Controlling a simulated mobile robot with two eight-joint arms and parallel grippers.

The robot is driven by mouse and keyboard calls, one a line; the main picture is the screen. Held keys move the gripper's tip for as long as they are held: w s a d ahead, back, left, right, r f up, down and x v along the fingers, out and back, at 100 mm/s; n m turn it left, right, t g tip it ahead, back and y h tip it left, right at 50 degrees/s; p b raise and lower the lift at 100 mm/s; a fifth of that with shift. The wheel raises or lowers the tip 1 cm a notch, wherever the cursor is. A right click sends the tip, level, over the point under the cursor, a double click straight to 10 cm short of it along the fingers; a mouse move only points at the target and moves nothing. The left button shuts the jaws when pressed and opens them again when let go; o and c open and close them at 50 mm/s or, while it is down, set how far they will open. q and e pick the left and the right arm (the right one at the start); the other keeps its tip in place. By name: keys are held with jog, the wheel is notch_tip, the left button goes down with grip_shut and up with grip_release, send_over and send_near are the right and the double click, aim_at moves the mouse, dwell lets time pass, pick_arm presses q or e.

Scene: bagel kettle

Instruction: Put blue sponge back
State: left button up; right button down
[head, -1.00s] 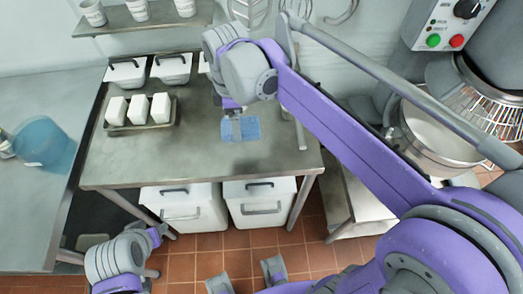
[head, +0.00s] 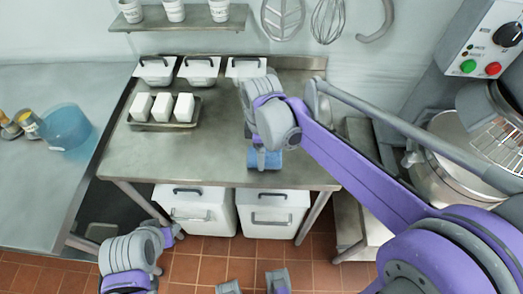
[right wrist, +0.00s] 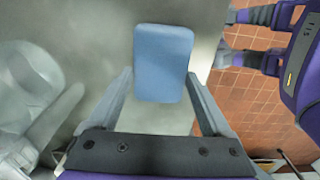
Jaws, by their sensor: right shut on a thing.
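The blue sponge (head: 264,158) is at the front right part of the middle steel table (head: 205,150) in the head view. My right gripper (head: 262,148) comes down on it from above. In the right wrist view the sponge (right wrist: 163,62) sits between the two fingertips, and the gripper is shut on it. I cannot tell whether the sponge touches the tabletop. My left gripper (head: 168,236) is low at the bottom left, in front of the table and away from the sponge. Its fingers are too small and turned to read.
A tray (head: 157,124) with white blocks stands at the table's back left. Lidded white bins (head: 199,72) line the back. A blue container (head: 66,127) is on the left counter. A mixer bowl (head: 440,150) is at the right. The table's middle is clear.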

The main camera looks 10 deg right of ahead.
jog(key=shift+f, duration=0.15)
grip_release()
jog(key=shift+r, duration=0.25)
notch_tip(320, 180, up, 12)
jog(key=p, duration=0.1)
jog(key=s+d+f+m+t, duration=0.2)
jog(key=s+d+f+m, duration=0.1)
jog(key=s+f+m, duration=0.4)
jog(key=s+d+f+m+t, duration=0.3)
jog(key=s+d+f+m, duration=0.1)
jog(key=s+f+m, duration=0.3)
jog(key=shift+s+d+m, duration=0.25)
jog(key=shift+s+m, duration=0.15)
jog(key=shift+s, duration=0.05)
